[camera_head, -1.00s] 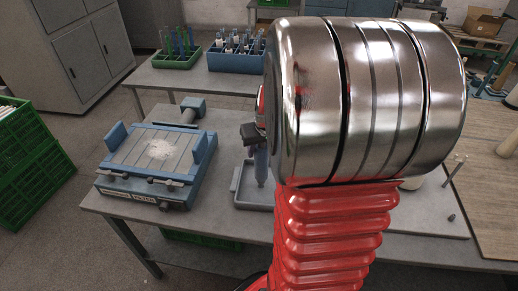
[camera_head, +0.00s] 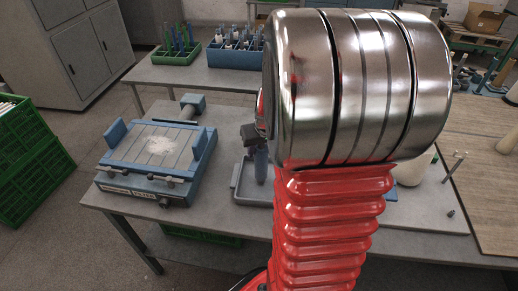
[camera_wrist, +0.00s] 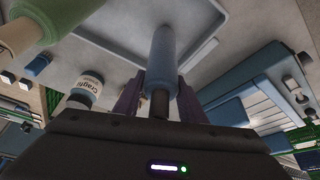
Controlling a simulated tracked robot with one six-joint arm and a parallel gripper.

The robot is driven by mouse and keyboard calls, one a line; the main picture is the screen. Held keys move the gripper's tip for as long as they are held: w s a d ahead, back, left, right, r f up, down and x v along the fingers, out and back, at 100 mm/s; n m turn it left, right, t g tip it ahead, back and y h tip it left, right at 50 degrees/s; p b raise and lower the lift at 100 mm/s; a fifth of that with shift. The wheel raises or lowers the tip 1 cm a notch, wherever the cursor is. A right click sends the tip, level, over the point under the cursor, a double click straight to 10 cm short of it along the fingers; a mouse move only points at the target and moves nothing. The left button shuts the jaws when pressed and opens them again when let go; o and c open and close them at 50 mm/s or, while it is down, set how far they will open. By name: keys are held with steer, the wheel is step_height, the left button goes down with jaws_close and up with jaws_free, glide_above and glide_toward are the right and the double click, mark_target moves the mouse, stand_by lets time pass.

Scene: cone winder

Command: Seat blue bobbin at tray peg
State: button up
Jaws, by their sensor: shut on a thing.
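The light blue bobbin (camera_wrist: 163,55) stands out from between the fingers of my gripper (camera_wrist: 160,100) in the wrist view, with a dark stem at its near end. The fingers are shut on it. In the head view my gripper (camera_head: 253,133) is partly hidden behind my arm, and the bobbin (camera_head: 261,165) hangs upright below it, over the shallow grey tray (camera_head: 238,182). My arm covers the tray's right part. I cannot make out the tray peg, nor whether the bobbin touches the tray.
A blue vise-like fixture (camera_head: 157,155) stands left of the tray. A pale cone (camera_head: 413,172) stands right of my arm. A green cone (camera_wrist: 45,25) and a labelled bottle (camera_wrist: 88,88) show in the wrist view. Green (camera_head: 177,58) and blue (camera_head: 232,60) racks stand behind.

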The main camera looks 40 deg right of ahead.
steer(key=shift+f, duration=0.5)
steer(key=o, duration=1)
steer(key=shift+o, duration=0.2)
steer(key=v, duration=1.3)
steer(key=shift+r, duration=0.4)
steer(key=shift+s+a, duration=0.1)
steer(key=shift+s, duration=0.05)
